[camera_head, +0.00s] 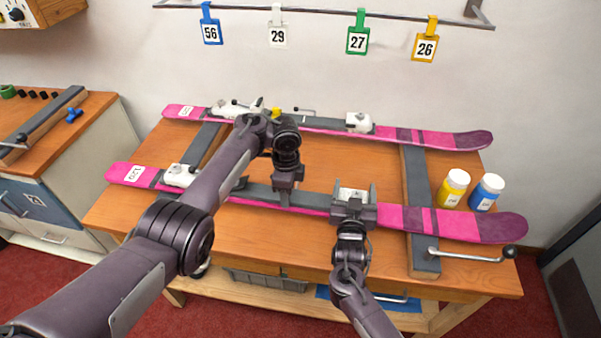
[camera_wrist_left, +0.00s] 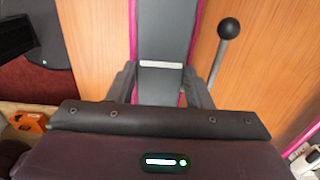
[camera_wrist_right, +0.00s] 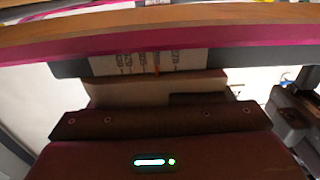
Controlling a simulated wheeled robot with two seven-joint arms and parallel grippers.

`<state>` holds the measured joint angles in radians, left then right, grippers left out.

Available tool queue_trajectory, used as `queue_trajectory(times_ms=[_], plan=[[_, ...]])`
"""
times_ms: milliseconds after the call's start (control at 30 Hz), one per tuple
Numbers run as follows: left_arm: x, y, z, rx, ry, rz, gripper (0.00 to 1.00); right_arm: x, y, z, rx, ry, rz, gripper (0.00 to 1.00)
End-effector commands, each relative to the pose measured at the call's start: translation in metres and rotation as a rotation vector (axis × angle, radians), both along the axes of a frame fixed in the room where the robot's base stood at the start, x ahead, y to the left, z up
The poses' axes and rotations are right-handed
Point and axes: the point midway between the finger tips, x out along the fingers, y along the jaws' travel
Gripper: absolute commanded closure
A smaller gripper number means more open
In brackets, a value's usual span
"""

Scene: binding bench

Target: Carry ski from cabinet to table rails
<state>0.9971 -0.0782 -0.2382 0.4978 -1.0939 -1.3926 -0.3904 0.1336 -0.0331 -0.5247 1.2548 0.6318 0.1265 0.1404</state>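The front ski (camera_head: 401,216), pink with a grey middle, lies lengthwise across the dark table rails (camera_head: 417,176). Whether it rests on them or hangs just above is unclear. A second pink ski (camera_head: 432,137) lies parallel behind it. My left gripper (camera_head: 285,199) reaches down over the front ski's middle; in the left wrist view its fingers (camera_wrist_left: 161,88) close in on both edges of the ski (camera_wrist_left: 168,45). My right gripper (camera_head: 354,194) comes from the front at the ski's white binding (camera_head: 352,196). The right wrist view shows pink ski edge (camera_wrist_right: 150,42), but hides finger contact.
A yellow-labelled jar (camera_head: 453,188) and a blue one (camera_head: 486,192) stand at the table's right. A crank handle (camera_head: 475,257) sticks out at the front right. Numbered tags (camera_head: 357,38) hang on a wall bar. A cabinet (camera_head: 45,205) stands at left.

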Motion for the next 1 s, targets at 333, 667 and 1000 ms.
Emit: queue_trajectory(times_ms=[333,667,1000], plan=[[0.0,0.001,0.001,0.001,0.0,0.001,0.33,0.0,-0.001,0.001,0.001,0.0,-0.002,0.06],[0.001,0.0,0.031,-0.001,-0.004,0.001,0.33,0.0,0.0,0.001,0.0,0.0,-0.001,0.06],[0.0,0.001,0.074,0.001,0.0,0.002,0.33,-0.001,0.0,0.001,-0.001,0.0,0.0,0.06]])
